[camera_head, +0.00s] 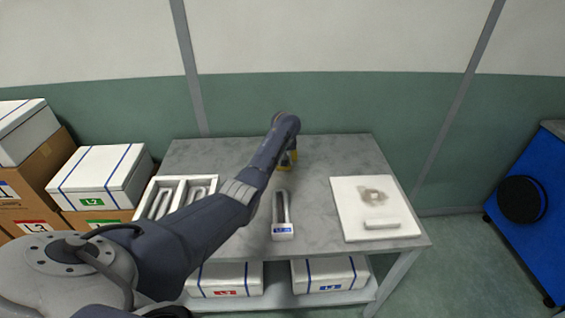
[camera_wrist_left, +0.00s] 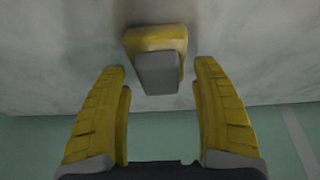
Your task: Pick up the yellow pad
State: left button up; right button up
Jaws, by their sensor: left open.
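The yellow pad (camera_wrist_left: 158,36) shows in the left wrist view, at the top centre on the grey table. A grey block (camera_wrist_left: 158,74) is at its near side. My left gripper (camera_wrist_left: 162,68) is open, with one yellow finger on each side of the view. The pad lies beyond the fingertips, roughly centred between them, and is not gripped. In the head view my left arm reaches over the table's back part and hides most of this spot. A bit of yellow shows there, but I cannot tell pad from fingers. My right gripper is not in view.
On the table (camera_head: 340,151) are a white slotted tray (camera_head: 153,190) at left, a labelled white holder (camera_head: 283,231) at front centre, and a white board (camera_head: 350,205) with a brown mark and a white bar (camera_head: 382,224) at right. Boxes (camera_head: 105,172) stand left of the table.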

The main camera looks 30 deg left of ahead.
pick_arm(q)
jog(key=c, duration=1.3)
jog(key=shift+r, duration=0.15)
notch_tip(320, 180, up, 20)
jog(key=o, duration=0.7)
jog(key=shift+c, duration=0.2)
jog(key=c, duration=0.7)
